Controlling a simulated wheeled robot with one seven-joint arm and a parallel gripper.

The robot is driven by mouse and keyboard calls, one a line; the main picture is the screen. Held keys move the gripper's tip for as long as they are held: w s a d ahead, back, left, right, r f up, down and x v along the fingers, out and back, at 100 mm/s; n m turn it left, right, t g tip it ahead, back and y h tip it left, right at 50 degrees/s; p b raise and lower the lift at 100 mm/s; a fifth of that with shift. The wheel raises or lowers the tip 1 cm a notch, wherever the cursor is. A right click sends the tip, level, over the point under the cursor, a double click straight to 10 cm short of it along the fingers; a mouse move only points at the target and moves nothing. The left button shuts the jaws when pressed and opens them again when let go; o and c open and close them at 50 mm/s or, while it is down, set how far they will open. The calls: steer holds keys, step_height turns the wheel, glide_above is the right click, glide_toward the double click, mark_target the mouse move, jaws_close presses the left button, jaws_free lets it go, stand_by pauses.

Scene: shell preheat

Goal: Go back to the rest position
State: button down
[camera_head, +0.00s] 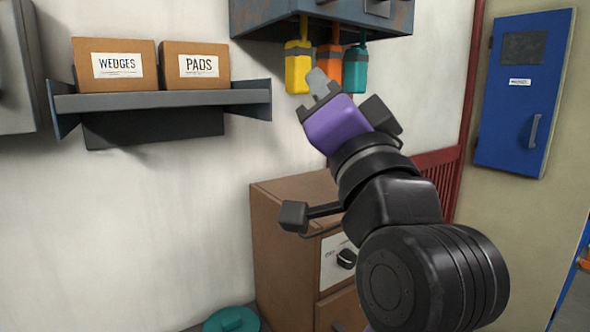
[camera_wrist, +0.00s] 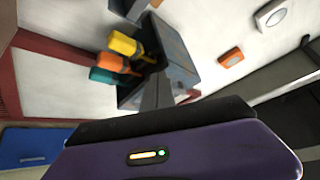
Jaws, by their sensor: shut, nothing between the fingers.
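My gripper (camera_head: 318,84) is raised in front of the wall, just below the hanging bottle-like items. Its purple body and grey fingers point up and to the left. The fingers are together and hold nothing. In the wrist view my gripper (camera_wrist: 158,92) shows its fingers overlapping the grey box in the background. I cannot tell from the head view how far the fingertips are from the hanging items. The lower part of the orange item is partly hidden near the fingers.
A grey-blue box (camera_head: 330,14) on the wall has yellow (camera_head: 298,68), orange (camera_head: 329,60) and teal (camera_head: 355,70) items below it. A shelf (camera_head: 165,101) holds boxes marked WEDGES (camera_head: 115,48) and PADS (camera_head: 196,47). A brown cabinet (camera_head: 283,240) stands below; a blue wall cabinet (camera_head: 515,115) hangs right.

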steer(key=s+d+f+n+h, duration=0.1)
steer(key=s+d+f+n, duration=0.2)
steer(key=f, duration=0.8)
steer(key=s+d+f+n+g+b, duration=0.1)
steer(key=s+d+f+n, duration=0.3)
steer(key=f, duration=0.7)
steer(key=s+d+f+h, duration=0.15)
steer(key=s+f, duration=0.35)
steer(key=f, duration=0.5)
steer(key=s+d+f+g+h+b, duration=0.1)
steer(key=s+d+f+g+h, duration=0.1)
steer(key=s+f, duration=0.9)
steer(key=s+d+f+m+g+h+b, duration=0.1)
steer(key=s+d+f+g, duration=0.4)
steer(key=s+f, duration=0.6)
steer(key=s+d, duration=0.1)
steer(key=s, duration=0.5)
steer(key=shift+f+h, duration=0.15)
steer(key=shift+h, duration=0.2)
